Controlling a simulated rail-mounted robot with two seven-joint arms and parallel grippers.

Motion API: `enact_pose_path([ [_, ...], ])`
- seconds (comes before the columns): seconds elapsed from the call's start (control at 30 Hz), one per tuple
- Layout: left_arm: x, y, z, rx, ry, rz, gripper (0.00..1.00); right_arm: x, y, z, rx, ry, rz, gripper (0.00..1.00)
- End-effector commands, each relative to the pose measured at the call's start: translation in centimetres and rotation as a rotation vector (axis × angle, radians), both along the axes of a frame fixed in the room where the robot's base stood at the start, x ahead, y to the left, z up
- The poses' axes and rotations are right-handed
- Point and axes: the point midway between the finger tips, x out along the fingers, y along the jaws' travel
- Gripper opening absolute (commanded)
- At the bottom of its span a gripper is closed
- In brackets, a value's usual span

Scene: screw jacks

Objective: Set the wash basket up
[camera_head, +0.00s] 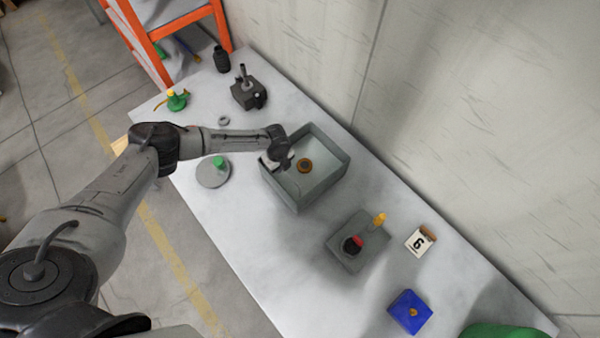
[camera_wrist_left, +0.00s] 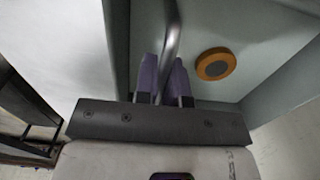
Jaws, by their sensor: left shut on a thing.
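A grey open-topped box (camera_head: 338,178), which I take for the wash basket, stands on the pale table. A round orange-rimmed piece with a dark middle (camera_head: 305,166) lies inside it; it also shows in the left wrist view (camera_wrist_left: 215,64). My left gripper (camera_head: 278,163) is at the box's left side, over its rim. In the left wrist view, its purple fingertips (camera_wrist_left: 163,82) are shut on a bent grey metal rod (camera_wrist_left: 172,30), which looks like a handle. Where the rod joins the box is hidden. My right gripper is not in view.
A grey block with red-black and yellow knobs (camera_head: 347,262), a number 6 card (camera_head: 418,243) and a blue block (camera_head: 410,311) lie right of the box. A round plate with a green knob (camera_head: 213,172), a small ring (camera_head: 223,120) and a dark jack-like block (camera_head: 249,93) lie left.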

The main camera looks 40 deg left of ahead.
Motion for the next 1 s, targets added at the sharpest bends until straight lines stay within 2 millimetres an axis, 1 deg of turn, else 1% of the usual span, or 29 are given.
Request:
enact_pose_path([
  [0.03, 0.2, -0.2, 0.7, -0.005, -0.002, 0.000, 0.00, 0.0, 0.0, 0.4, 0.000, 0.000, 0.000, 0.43],
  [0.53, 0.2, -0.2, 2.1, -0.006, -0.002, -0.001, 0.00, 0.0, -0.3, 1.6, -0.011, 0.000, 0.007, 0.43],
  [1.0, 0.2, -0.3, 3.5, -0.008, -0.002, 0.000, 0.00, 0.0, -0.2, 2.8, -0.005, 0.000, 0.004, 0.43],
])
